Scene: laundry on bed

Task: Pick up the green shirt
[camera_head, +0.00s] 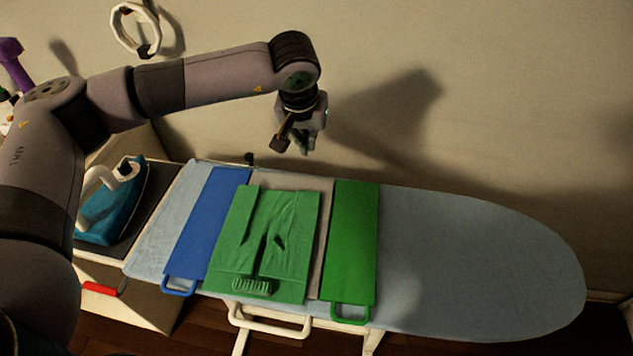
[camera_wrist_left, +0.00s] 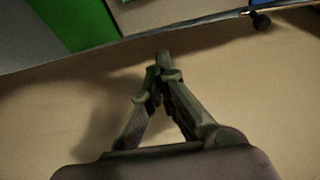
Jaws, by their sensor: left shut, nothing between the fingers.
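The green shirt (camera_head: 265,240) lies folded flat on a folding board on the ironing board, in the head view. My left gripper (camera_head: 304,150) hangs above the far edge of the ironing board, beyond the shirt and apart from it. Its fingers are shut with nothing between them; the closed fingertips also show in the left wrist view (camera_wrist_left: 163,62). The wrist view shows a green panel (camera_wrist_left: 80,22) at the top left, and the shirt cannot be clearly made out there. My right gripper is not in view.
The folding board has a blue panel (camera_head: 207,225) and a green panel (camera_head: 350,245) beside the shirt. The ironing board (camera_head: 470,260) is bare on the right. A teal iron (camera_head: 118,205) stands at the left. A wall (camera_head: 480,90) rises behind.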

